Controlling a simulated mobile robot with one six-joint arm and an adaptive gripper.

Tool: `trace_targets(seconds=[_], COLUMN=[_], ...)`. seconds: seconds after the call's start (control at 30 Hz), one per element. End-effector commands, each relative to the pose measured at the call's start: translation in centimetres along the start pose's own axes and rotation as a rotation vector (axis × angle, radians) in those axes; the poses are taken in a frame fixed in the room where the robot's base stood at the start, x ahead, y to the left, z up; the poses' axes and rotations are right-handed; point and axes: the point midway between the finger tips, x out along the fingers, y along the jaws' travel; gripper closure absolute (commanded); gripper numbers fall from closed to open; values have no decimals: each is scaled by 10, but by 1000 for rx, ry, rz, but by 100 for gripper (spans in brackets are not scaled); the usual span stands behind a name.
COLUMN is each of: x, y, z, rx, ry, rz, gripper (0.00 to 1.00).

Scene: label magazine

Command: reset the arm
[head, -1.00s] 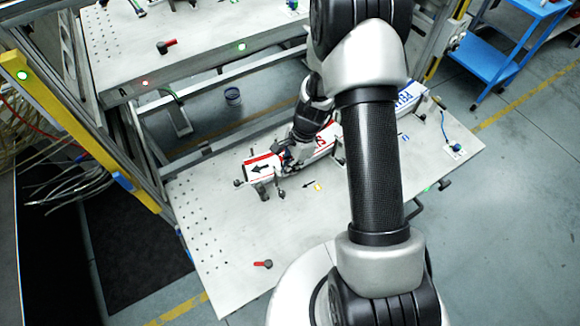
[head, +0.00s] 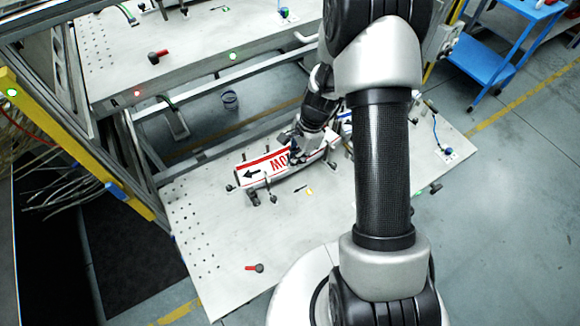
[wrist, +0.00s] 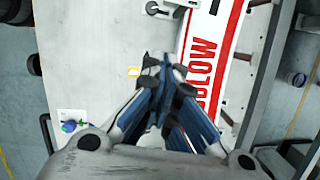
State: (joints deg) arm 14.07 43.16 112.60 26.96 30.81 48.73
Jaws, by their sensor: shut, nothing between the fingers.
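My gripper (wrist: 168,75) is shut with nothing between its fingers. In the head view my gripper (head: 294,154) is over the red and white label magazine, partly hidden by my wrist. The label magazine (head: 262,168) lies on the lower grey table and bears a black arrow pointing left and red letters. In the wrist view the magazine (wrist: 213,50) runs beside my fingertips on the right, with "LOW" readable in red. I cannot tell whether the fingers touch it. My arm hides the right part of the magazine row.
Small dark posts stand around the magazine. A red-handled lever (head: 255,268) lies near the front edge. An upper shelf (head: 180,60) stands behind, and a blue cart (head: 500,50) is at the right back.

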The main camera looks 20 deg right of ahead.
Motion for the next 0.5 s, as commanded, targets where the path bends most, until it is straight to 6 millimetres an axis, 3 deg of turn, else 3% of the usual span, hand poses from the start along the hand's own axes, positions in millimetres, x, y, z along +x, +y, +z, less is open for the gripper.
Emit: trace_targets(seconds=[0.03,0.2,0.5], x=[-15,-43,-57], y=[0,0,0], z=[1,0,0], rx=[0,1,0], ry=[0,0,0], rz=[-1,-1,2], gripper=[100,100,100])
